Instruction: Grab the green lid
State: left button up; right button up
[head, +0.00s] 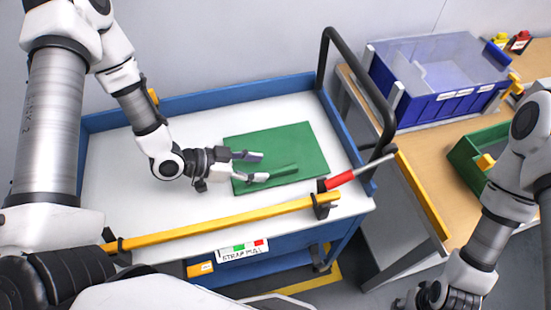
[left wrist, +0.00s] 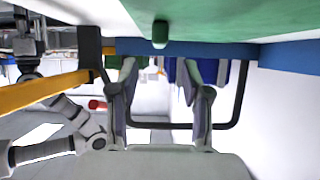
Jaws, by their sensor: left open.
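The flat green lid (head: 305,139) lies on the white top of a blue-edged cart. A raised green bar handle runs along its middle; in the left wrist view the handle's end (left wrist: 160,35) shows against the green lid (left wrist: 230,18). My left gripper (head: 265,166) reaches in from the left over the lid's left part. Its fingers are open and empty, near the handle's left end. The left wrist view shows the gap between the fingers (left wrist: 159,75) lined up with the handle's end. My right gripper (head: 435,298) is at the bottom right, partly cut off, away from the lid.
A black rail (head: 356,75) rises at the cart's right end. A blue bin (head: 440,108) and a green crate (head: 467,155) stand on the wooden table. The white top (head: 125,190) is otherwise clear.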

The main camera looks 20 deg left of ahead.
aim_at(280, 169)
pick_arm(q)
jog(key=x, duration=0.5)
jog(key=shift+w+d+f+p, duration=0.2)
jog(key=shift+d+p, duration=0.1)
jog(key=shift+p, duration=0.1)
jog(key=shift+a, duration=0.1)
grip_shut()
